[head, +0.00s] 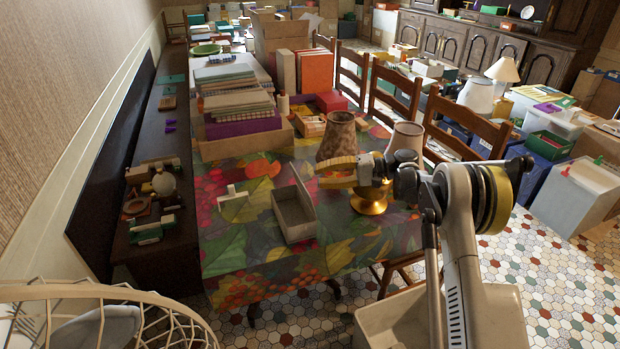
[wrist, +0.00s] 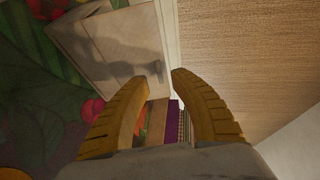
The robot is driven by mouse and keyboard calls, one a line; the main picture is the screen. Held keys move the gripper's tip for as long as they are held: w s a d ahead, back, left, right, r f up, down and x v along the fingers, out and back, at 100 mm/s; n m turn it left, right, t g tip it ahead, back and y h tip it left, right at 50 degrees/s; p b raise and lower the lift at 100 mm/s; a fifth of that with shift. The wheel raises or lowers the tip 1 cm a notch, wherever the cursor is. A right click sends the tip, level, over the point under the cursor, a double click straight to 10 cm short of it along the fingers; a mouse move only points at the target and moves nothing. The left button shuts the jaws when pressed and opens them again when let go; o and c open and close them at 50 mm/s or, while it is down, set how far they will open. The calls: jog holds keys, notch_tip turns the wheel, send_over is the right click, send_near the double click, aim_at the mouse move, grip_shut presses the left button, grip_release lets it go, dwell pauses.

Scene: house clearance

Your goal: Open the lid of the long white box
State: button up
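The long white box (head: 293,228) stands on the patterned tablecloth near the front of the table. Its inside shows from above. A pale panel, which looks like its lid (head: 303,188), stands raised along its right side. My gripper (head: 317,171) is just right of this panel and points left; I cannot tell whether it touches. In the wrist view, my gripper (wrist: 158,76) has its two yellow fingers apart with nothing held between them. A pale box surface (wrist: 108,42) lies beyond the left finger, with a shadow on it.
A brown lampshade (head: 337,135) and a gold lamp base (head: 369,201) stand close beside my gripper. A small white object (head: 233,196) lies left of the box.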

jog(key=v, duration=0.8)
